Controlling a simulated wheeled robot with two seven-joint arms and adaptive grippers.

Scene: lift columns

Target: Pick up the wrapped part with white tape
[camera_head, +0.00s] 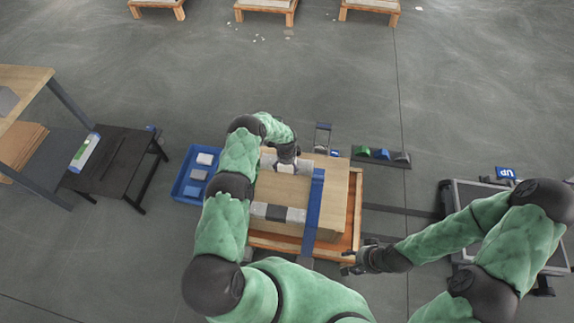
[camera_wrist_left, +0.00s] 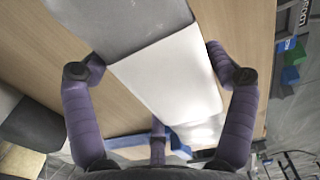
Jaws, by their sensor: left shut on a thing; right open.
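My left gripper (camera_head: 287,158) is at the far side of the wooden work surface (camera_head: 335,180). In the left wrist view its fingers (camera_wrist_left: 155,62) are closed on both sides of a wrapped part with white tape (camera_wrist_left: 168,82); the part's other end is grey. In the head view this part (camera_head: 284,168) shows only partly beneath the gripper. A second wrapped part (camera_head: 278,212), with grey, dark and white bands, lies nearer on the surface, beside my left arm. My right gripper (camera_head: 356,258) is open and empty near the surface's front right corner.
A blue strap (camera_head: 314,205) crosses the work surface. A blue bin (camera_head: 181,181) with several wrapped pieces stands to its left. A dark tray (camera_head: 390,161) with green and blue pieces lies at the back right. A black table (camera_head: 115,165) stands left.

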